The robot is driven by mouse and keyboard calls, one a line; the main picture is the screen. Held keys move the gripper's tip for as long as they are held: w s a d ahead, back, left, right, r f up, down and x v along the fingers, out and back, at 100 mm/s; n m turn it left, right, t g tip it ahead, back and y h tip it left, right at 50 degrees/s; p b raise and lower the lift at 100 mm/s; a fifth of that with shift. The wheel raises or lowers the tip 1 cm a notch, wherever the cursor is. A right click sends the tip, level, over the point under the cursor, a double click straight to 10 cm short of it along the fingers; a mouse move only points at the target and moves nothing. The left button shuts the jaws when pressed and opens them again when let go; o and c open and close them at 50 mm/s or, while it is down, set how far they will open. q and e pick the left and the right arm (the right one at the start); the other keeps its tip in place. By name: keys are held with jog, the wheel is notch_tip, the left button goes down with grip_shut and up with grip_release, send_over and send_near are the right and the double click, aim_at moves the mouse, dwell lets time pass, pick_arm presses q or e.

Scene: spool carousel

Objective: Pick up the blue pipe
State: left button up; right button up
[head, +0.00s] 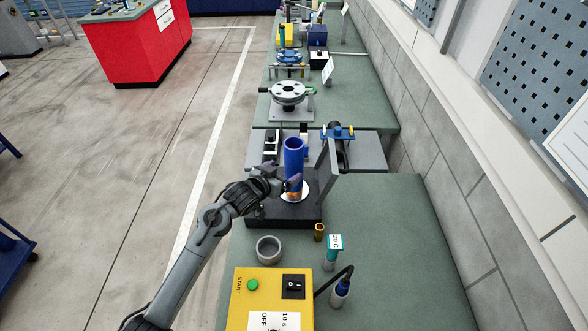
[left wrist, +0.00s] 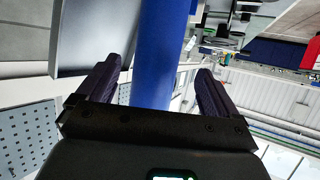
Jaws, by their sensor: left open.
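The blue pipe (head: 293,158) stands upright on a white disc (head: 302,187) on a black fixture base (head: 262,213). A copper-coloured part shows at its lower end. My left gripper (head: 287,184) is at the lower part of the pipe, reaching in from the left. In the left wrist view the pipe (left wrist: 162,45) runs between the two fingers of my open gripper (left wrist: 158,72), with a visible gap on each side. My right gripper is not in view.
A grey upright plate (head: 328,172) stands right of the pipe. In front are a grey ring (head: 269,249), a brass piece (head: 319,232), a teal-capped tube (head: 333,252) and a yellow control box (head: 260,300). A round turntable (head: 289,92) stands farther back.

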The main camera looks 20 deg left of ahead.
aim_at(289, 169)
pick_arm(q)
jog(key=shift+x, duration=3.3)
jog(key=shift+s+d, duration=0.1)
jog(key=shift+d, duration=0.05)
